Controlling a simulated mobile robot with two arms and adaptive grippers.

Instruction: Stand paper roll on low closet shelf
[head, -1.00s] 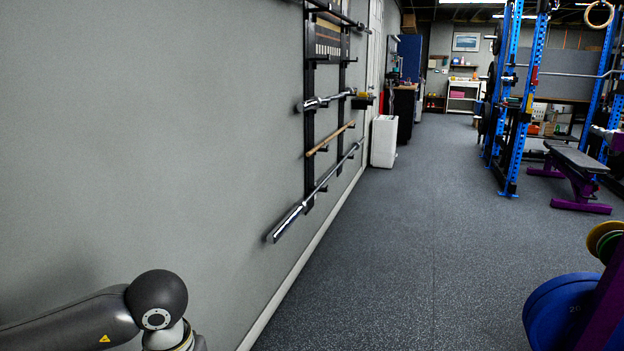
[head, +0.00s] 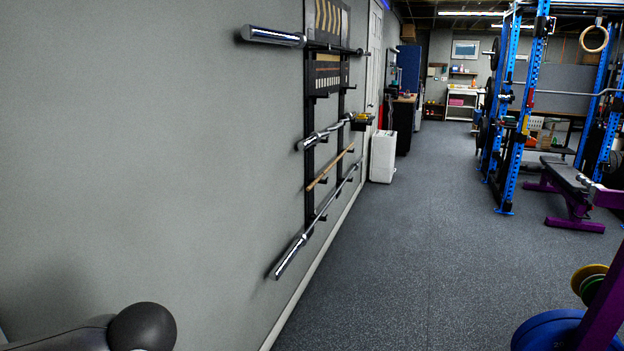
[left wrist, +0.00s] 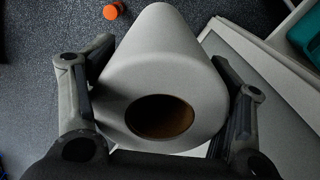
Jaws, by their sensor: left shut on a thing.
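A white paper roll (left wrist: 158,52) fills the middle of the left wrist view, with the brown opening of its core facing the camera. My left gripper (left wrist: 163,84) is shut on it, one finger on each side of the roll. In the head view only part of my left arm shows at the bottom left; the gripper and roll are out of that picture. My right gripper is in neither view. I cannot make out for certain which surface is the low closet shelf.
The left wrist view shows a pale flat surface (left wrist: 262,70), a teal object (left wrist: 306,38) and a small orange object (left wrist: 113,10) on the dark floor. In the head view, a wall barbell rack (head: 310,170) is left, weight plates (head: 552,331) lower right. The middle floor is clear.

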